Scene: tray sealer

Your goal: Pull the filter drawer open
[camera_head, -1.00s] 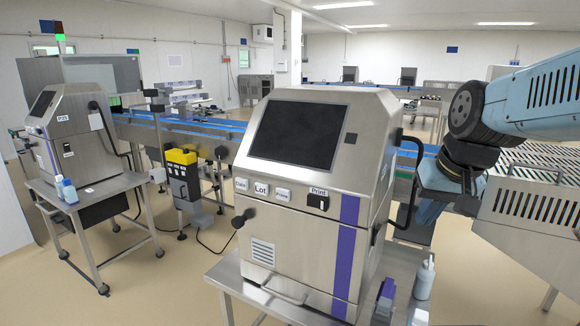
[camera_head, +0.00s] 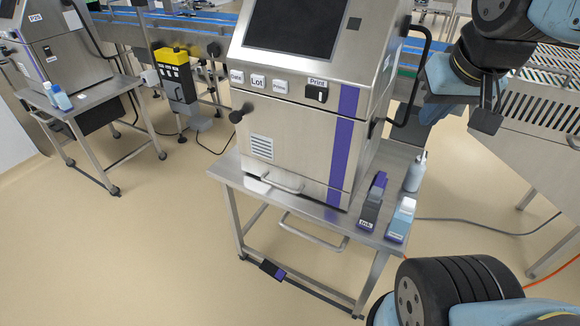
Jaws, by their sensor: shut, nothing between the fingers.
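The steel printer cabinet (camera_head: 300,140) stands on a steel table in the middle of the head view. A pale bar handle (camera_head: 282,186) sits low on its front, below a slotted vent (camera_head: 262,147). The drawer's outline is not clear, so I cannot tell how far it is out. A second bar handle (camera_head: 313,236) shows below the tabletop. My gripper (camera_head: 487,118) is at the upper right, beyond the cabinet's right side. It is shut and empty, well apart from both handles, with its dark fingers pointing down.
Two cartridge-like bottles (camera_head: 372,204) (camera_head: 402,222) and a grey squeeze bottle (camera_head: 415,173) stand on the table's right end. A black pipe handle (camera_head: 408,90) juts from the cabinet's right side. A conveyor (camera_head: 555,135) stands at right.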

